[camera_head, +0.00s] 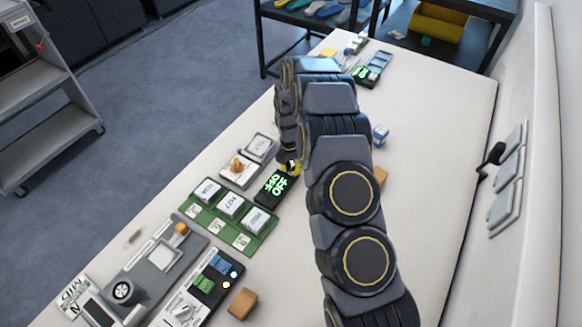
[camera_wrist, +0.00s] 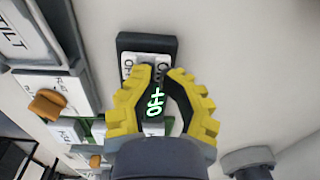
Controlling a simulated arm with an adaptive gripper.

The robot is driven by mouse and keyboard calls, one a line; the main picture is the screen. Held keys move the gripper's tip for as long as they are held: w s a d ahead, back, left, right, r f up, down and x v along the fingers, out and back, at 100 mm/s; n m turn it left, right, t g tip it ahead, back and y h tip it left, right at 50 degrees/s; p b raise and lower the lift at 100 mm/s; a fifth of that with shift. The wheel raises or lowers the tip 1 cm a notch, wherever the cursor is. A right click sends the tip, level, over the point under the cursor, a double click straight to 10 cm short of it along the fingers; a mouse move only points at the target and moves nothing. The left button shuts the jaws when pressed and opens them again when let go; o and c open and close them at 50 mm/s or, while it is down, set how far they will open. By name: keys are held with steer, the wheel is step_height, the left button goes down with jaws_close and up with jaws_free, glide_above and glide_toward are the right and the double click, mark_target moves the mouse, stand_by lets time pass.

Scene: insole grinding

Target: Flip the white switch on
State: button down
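A dark switch box (camera_wrist: 148,47) lies under my gripper in the wrist view. Its light grey face (camera_wrist: 136,59) carries On and Off lettering, and its green lit display (camera_wrist: 155,101) reads OFF. The box also shows in the head view (camera_head: 272,187). The white switch lever cannot be made out clearly; the fingertips cover that part of the face. My gripper (camera_wrist: 161,70) has yellow fingers, partly drawn together with a narrow gap between their tips, over the lettered face. Whether they touch it cannot be told.
A tilt panel with an orange knob (camera_head: 238,166) stands close left of the box. A green board with white blocks (camera_head: 230,206), a grey slider panel (camera_head: 160,264) and an orange-brown block (camera_head: 242,304) lie nearer. A blue-and-white cube (camera_head: 380,134) sits right of my arm.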

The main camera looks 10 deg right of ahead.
steer(key=shift+s+f, duration=0.35)
steer(key=shift+f, duration=0.1)
steer(key=shift+w+a+r, duration=0.1)
steer(key=shift+w+a, duration=0.55)
steer(key=shift+a, duration=0.05)
steer(key=shift+r, duration=0.1)
step_height(320, 180, up, 14)
steer(key=w, duration=0.1)
steer(key=shift+a+r, duration=0.2)
steer(key=shift+r, duration=0.05)
steer(key=shift+w, duration=0.1)
steer(key=shift+w+a+r+g+h, duration=0.25)
steer(key=shift+r+g+h, duration=0.25)
steer(key=shift+g, duration=0.1)
steer(key=shift+f, duration=0.1)
